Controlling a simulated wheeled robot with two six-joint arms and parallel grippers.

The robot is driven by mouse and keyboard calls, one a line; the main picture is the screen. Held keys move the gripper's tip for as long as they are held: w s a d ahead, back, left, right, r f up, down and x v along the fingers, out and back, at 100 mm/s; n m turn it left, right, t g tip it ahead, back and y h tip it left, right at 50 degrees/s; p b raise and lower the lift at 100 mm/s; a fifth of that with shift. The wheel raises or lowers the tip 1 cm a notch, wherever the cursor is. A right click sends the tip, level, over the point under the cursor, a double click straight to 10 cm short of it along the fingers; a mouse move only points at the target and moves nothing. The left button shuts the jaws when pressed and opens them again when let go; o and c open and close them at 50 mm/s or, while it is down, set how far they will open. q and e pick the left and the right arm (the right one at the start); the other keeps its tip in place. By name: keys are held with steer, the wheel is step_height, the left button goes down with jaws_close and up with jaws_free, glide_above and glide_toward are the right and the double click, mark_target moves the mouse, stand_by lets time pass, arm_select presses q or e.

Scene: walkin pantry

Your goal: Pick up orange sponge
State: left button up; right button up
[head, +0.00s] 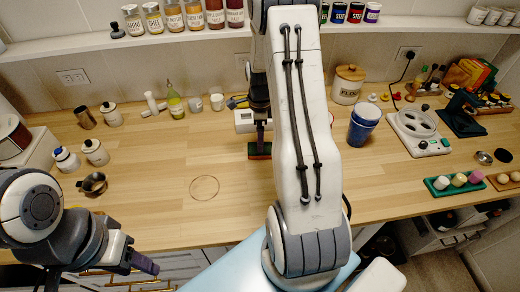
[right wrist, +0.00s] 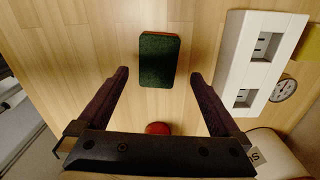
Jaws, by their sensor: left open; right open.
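The sponge (head: 259,151) lies on the wooden counter in the middle of the head view, dark green on top with an orange-red edge. In the right wrist view the sponge (right wrist: 159,60) lies just beyond the fingertips, between their lines. My right gripper (right wrist: 159,74) is open and empty, pointing down at it; in the head view it is partly hidden behind my arm. My left gripper (head: 145,263) hangs at the counter's front edge at lower left, away from the sponge, open and holding nothing visible.
A white box with dark openings (head: 243,120) stands close beside the sponge; it also shows in the right wrist view (right wrist: 258,62). A red round thing (right wrist: 158,128) shows between my right fingers. Blue cups (head: 363,124) stand to the right.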

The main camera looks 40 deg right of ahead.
steer(key=shift+s+f+p, duration=0.15)
steer(key=shift+f+p, duration=0.25)
steer(key=shift+f, duration=0.2)
step_height(320, 180, down, 4)
steer(key=shift+s+r+p, duration=0.15)
steer(key=shift+r+p, duration=0.1)
steer(key=shift+p, duration=0.4)
steer(key=shift+f, duration=0.45)
steer(key=c, duration=1.3)
